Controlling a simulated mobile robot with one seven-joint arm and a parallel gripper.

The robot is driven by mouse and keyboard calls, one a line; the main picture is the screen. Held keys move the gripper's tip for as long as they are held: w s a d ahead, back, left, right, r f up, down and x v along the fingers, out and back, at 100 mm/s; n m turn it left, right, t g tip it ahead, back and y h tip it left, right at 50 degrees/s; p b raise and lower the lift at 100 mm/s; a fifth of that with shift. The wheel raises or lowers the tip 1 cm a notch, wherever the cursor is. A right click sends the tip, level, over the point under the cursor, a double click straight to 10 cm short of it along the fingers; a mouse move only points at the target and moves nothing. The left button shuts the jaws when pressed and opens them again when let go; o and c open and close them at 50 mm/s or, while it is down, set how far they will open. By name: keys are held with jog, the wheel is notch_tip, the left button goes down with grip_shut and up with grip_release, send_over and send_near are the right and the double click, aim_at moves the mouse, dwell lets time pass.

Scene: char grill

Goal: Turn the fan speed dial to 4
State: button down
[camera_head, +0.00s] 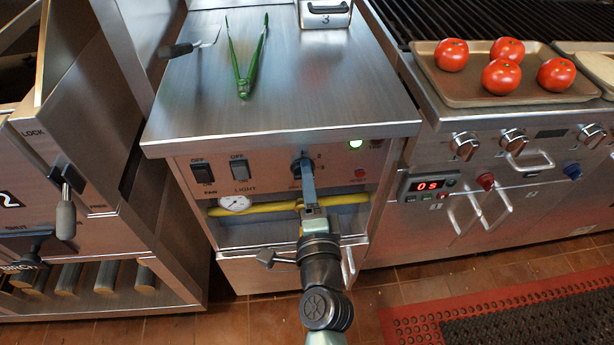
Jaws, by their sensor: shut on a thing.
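The fan speed dial (301,164) is a dark knob on the steel front panel, to the right of the two rocker switches. My gripper (306,175) reaches up to it from below and is shut on it. The gripper and wrist cover most of the dial and part of its markings, so I cannot read which number it points to.
The fan switch (203,172) and light switch (240,168) sit left of the dial. A yellow hose (270,208) and a round gauge (235,203) lie just below. The steel counter (300,90) overhangs the panel, with green tongs (247,60) on top.

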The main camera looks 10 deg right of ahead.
jog(key=m, duration=0.4)
jog(key=m+p, duration=0.1)
jog(key=m, duration=0.3)
jog(key=m+p, duration=0.1)
jog(key=m, duration=0.3)
jog(key=shift+a+f, duration=0.1)
jog(key=shift+f, duration=0.15)
dwell(0.3)
jog(key=shift+c, duration=1.7)
grip_release()
jog(key=s+b, duration=0.2)
jog(key=s, duration=1.1)
